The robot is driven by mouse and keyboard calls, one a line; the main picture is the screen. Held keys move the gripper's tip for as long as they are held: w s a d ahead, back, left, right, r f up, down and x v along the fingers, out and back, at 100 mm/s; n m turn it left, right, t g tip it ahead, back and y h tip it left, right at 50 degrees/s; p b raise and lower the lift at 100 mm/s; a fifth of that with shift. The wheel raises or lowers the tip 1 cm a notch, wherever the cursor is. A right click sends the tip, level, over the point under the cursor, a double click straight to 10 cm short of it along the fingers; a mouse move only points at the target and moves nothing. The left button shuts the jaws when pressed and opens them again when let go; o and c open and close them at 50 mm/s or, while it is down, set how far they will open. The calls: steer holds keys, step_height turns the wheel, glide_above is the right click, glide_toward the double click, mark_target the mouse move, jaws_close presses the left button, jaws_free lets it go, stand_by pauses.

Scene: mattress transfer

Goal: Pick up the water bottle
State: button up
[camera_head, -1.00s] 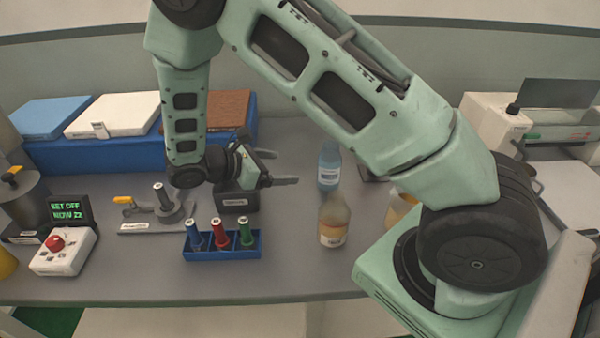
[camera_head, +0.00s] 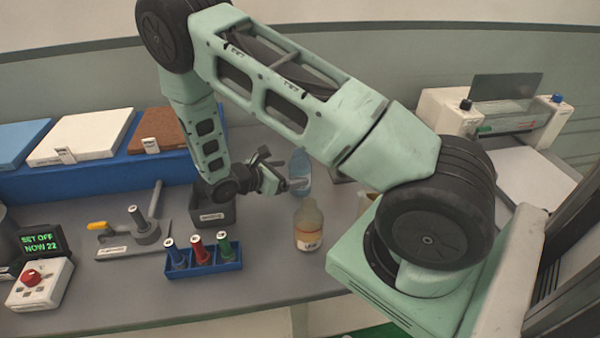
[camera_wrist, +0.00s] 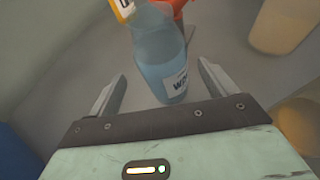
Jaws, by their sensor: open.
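In the wrist view the water bottle (camera_wrist: 162,58) has a white label and lies between and ahead of the two fingers. My gripper (camera_head: 298,184) is open, with a finger in front of the bottle in the head view. In the wrist view my gripper (camera_wrist: 160,82) has its fingers spread on either side of the bottle's near end. Whether a finger touches the bottle cannot be told.
A bottle with amber contents (camera_head: 308,228) stands close in front. A blue rack (camera_head: 205,268) holds several coloured tubes. A dark grey bin (camera_head: 212,208) sits left of my gripper. A control box with a red button (camera_head: 40,285) is at the far left.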

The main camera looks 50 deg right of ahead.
mark_target(291, 172)
steer(key=x, duration=0.1)
steer(key=p+x, duration=0.1)
steer(key=x, duration=0.1)
steer(key=shift+s+d+p, duration=0.35)
steer(key=shift+d, duration=0.05)
steer(key=shift+d+f, duration=0.15)
steer(key=shift+d, duration=0.15)
steer(key=shift+c, duration=0.2)
steer(key=c, duration=1.2)
steer(key=shift+c, duration=0.4)
steer(key=shift+r, duration=0.3)
steer(key=shift+r+b, duration=1.15)
steer(key=shift+r, duration=3.5)
